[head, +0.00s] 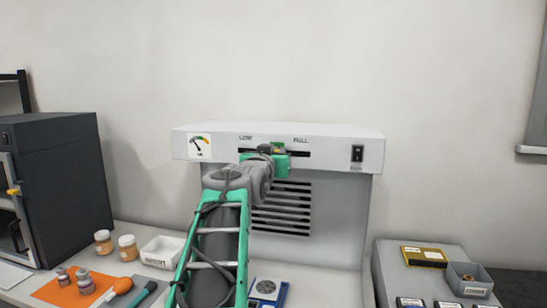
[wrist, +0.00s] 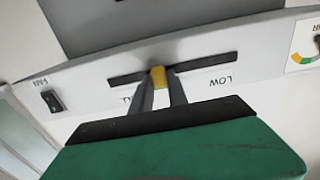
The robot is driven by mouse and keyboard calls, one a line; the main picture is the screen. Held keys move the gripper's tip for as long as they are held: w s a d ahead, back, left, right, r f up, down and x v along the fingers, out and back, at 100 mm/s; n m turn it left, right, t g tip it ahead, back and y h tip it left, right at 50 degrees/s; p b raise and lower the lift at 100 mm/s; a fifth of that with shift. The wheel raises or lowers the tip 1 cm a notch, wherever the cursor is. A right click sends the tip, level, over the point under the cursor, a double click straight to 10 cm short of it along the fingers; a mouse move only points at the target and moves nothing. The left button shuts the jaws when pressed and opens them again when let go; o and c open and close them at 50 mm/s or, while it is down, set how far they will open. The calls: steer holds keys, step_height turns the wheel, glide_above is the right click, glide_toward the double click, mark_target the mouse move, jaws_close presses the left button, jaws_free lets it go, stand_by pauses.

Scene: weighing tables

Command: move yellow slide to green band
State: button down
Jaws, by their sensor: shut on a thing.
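The yellow slide (wrist: 158,76) sits in the dark horizontal slot (wrist: 205,63) on the front panel of the white hood (head: 330,146). My gripper (wrist: 160,90) is shut on it, one finger on each side. The slide is near the slot's middle, a little towards the FULL end. In the wrist view the panel appears upside down, with LOW at right and FULL mostly hidden by a finger.
A rocker switch (head: 357,153) is right of the slot. A blue scale (head: 267,290) stands below my arm. A dark cabinet (head: 75,180), jars (head: 127,247), a white tray (head: 163,251) and an orange mat (head: 70,295) are at left. A grey case (head: 400,270) is at right.

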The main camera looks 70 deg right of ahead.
steer(key=c, duration=1.3)
jaws_free()
steer(key=shift+w, duration=0.25)
steer(key=a, duration=0.2)
steer(key=s+a+b, duration=0.1)
steer(key=a, duration=0.2)
steer(key=a+b, duration=0.1)
steer(key=a, duration=0.1)
steer(key=shift+s+a, duration=0.15)
steer(key=shift+a, duration=0.25)
steer(key=shift+f, duration=0.1)
